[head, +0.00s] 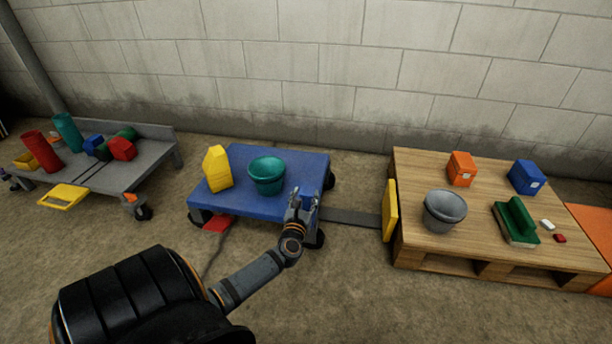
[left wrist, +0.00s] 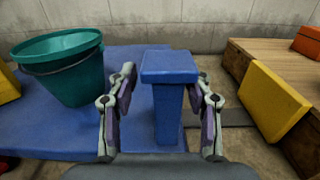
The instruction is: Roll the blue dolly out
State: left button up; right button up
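The blue dolly (head: 235,205) stands on the floor in the middle of the head view, on dark wheels. A yellow container (head: 218,168) and a teal bucket (head: 267,175) stand on its deck. My left gripper (head: 303,198) is at the deck's near right corner. In the left wrist view, a blue post with a wider flat top (left wrist: 168,105) stands between the fingers of my left gripper (left wrist: 165,110). The fingers are spread on both sides of it, with a gap showing on the left. The teal bucket (left wrist: 65,70) is left of the gripper. My right gripper is out of view.
A red piece (head: 217,224) with a cord lies by the dolly's near left wheel. A dark strip (head: 350,217) runs right to a yellow panel (head: 390,210) against the loaded wooden pallet (head: 480,262). A grey cart (head: 110,178) stands left. Open floor lies in front.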

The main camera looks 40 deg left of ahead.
pick_arm(q)
jog(key=v, duration=1.2)
